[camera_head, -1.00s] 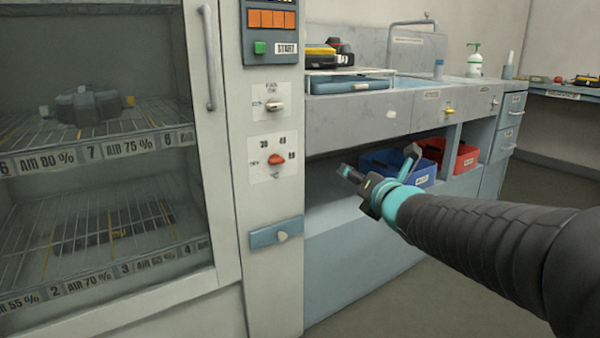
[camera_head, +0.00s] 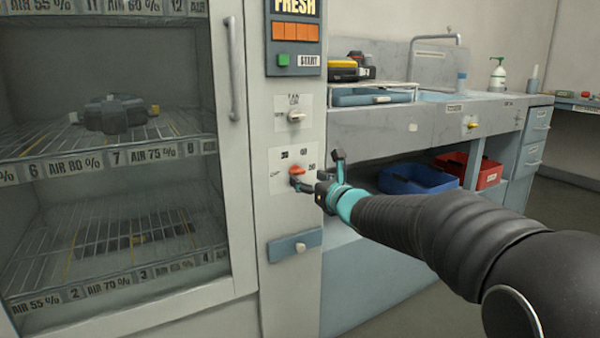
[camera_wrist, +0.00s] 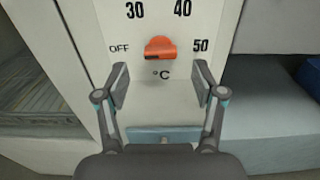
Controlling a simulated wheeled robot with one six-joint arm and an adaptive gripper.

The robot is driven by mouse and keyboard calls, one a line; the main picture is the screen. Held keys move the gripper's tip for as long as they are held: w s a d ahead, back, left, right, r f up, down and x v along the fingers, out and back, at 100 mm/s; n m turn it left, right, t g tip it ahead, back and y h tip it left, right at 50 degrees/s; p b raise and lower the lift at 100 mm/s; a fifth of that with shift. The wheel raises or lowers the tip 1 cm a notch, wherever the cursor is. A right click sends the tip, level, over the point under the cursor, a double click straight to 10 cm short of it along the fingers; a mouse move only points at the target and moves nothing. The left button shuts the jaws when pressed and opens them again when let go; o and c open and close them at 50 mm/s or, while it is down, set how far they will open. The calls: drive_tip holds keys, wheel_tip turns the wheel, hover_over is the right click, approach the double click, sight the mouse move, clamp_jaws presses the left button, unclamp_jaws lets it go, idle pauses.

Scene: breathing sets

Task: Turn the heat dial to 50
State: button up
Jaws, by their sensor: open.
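The heat dial is an orange-red knob (camera_wrist: 160,47) on a white plate marked OFF, 30, 40, 50 and °C in the wrist view. It also shows on the cabinet's front panel in the head view (camera_head: 297,171). I cannot tell for certain which mark it points to. My gripper (camera_wrist: 160,84) is open and empty in the wrist view, its two fingers apart just below the knob, one to each side. In the head view my gripper (camera_head: 318,172) reaches the panel from the right, and one finger partly covers the plate's lower right.
A fan switch (camera_head: 296,116) sits above the dial, with the green START button (camera_head: 283,60) higher up. A blue latch plate (camera_head: 294,247) is below. The glass door's handle (camera_head: 233,70) is to the left. A counter (camera_head: 400,125) with blue (camera_head: 418,180) and red bins stands right.

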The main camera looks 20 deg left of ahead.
sight(299, 173)
drive_tip(key=shift+p+x, duration=0.3)
drive_tip(key=shift+x, duration=2.15)
drive_tip(key=c, duration=1.1)
